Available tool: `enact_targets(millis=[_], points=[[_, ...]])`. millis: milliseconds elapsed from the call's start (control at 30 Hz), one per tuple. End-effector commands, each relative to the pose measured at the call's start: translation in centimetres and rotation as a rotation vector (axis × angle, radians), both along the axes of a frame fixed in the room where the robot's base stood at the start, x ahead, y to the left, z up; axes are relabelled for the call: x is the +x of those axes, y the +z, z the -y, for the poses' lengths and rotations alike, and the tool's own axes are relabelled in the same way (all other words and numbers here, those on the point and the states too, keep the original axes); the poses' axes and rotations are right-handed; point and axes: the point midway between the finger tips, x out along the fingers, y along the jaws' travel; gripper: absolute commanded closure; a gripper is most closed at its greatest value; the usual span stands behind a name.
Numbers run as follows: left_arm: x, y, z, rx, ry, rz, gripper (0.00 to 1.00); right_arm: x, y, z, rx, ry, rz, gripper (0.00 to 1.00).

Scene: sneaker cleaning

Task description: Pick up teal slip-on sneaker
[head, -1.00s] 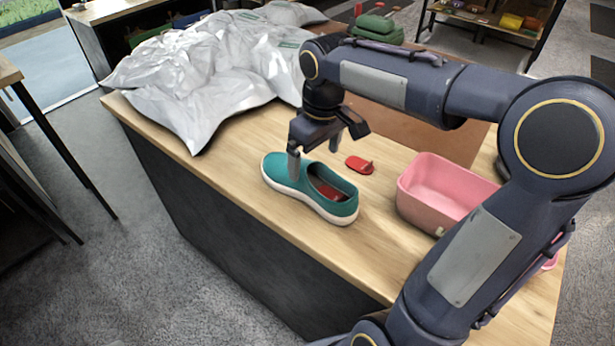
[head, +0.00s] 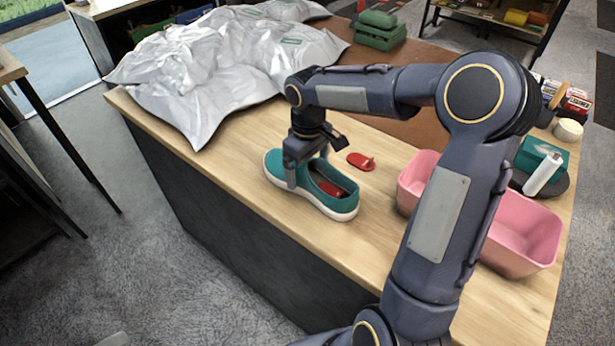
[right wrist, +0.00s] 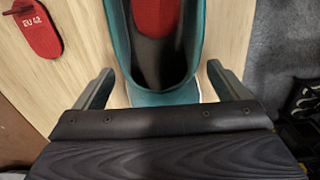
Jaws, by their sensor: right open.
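The teal slip-on sneaker (head: 340,206) has a white sole and a red insole. It stands upright on the wooden table, its opening toward the right front in the head view. My right gripper (head: 305,172) is low over its toe half, pointing down. The near finger is beside the shoe's near side; the far finger is mostly hidden. In the right wrist view the sneaker (right wrist: 194,60) lies between the two spread fingers of the right gripper (right wrist: 160,86), with gaps showing on both sides. The right gripper is open. My left gripper is not in view.
A red tag (head: 361,161) marked EU 42 lies close behind the sneaker. A pink bin (head: 525,235) stands to the right, partly behind my right arm. A crumpled silver bag (head: 215,75) covers the back left. The table's front edge is close to the sneaker.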

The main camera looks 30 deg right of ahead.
Motion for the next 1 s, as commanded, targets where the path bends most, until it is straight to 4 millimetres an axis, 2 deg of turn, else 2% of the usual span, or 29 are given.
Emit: enact_targets(millis=[133, 567, 833, 1000], points=[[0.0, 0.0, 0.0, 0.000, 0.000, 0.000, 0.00, 0.0, 0.0, 0.0, 0.000, 0.000, 0.000, 0.06], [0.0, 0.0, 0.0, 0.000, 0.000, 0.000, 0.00, 0.0, 0.1, 0.0, 0.000, 0.000, 0.001, 0.62], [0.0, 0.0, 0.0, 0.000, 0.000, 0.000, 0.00, 0.0, 0.2, 0.0, 0.000, 0.000, 0.002, 0.63], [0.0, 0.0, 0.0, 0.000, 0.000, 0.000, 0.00, 0.1, 1.0, 0.0, -0.002, 0.001, 0.005, 0.63]])
